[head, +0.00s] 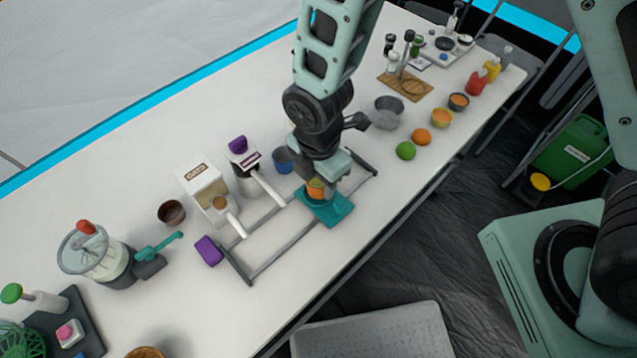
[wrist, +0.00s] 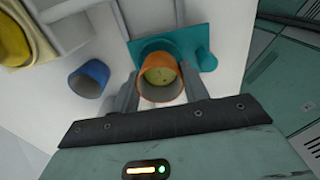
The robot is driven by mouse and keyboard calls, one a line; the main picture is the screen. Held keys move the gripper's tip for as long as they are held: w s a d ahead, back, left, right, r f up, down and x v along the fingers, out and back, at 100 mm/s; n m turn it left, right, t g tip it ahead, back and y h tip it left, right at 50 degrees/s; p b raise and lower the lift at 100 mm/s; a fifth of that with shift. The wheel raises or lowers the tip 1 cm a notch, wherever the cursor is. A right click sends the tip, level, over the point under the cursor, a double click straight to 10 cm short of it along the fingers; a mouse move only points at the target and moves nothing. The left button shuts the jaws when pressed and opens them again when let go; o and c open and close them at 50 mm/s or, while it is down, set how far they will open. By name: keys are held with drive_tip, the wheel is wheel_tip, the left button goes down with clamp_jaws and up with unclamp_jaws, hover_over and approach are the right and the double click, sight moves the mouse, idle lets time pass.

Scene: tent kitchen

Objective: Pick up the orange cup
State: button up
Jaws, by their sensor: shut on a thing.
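The orange cup (wrist: 159,80) is between the two fingers of my gripper (wrist: 160,96) in the wrist view, with its open mouth facing the camera and a yellowish inside. In the head view the orange cup (head: 316,187) is partly hidden below my gripper (head: 320,178). The fingers are shut on its sides. The cup is over a teal tray (head: 327,208), which also shows behind the cup in the wrist view (wrist: 203,40). I cannot tell whether the cup touches the tray.
A blue cup (head: 283,160) stands close to the left of my gripper. A grey frame (head: 262,268) lies around the tray. White machines (head: 206,190) stand further left. A green fruit (head: 405,150) and an orange fruit (head: 421,137) lie to the right. The table's front edge is near.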

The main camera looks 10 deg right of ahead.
wheel_tip(320, 180, up, 7)
drive_tip(key=p, duration=0.5)
drive_tip(key=shift+r, duration=0.2)
drive_tip(key=shift+f, duration=0.1)
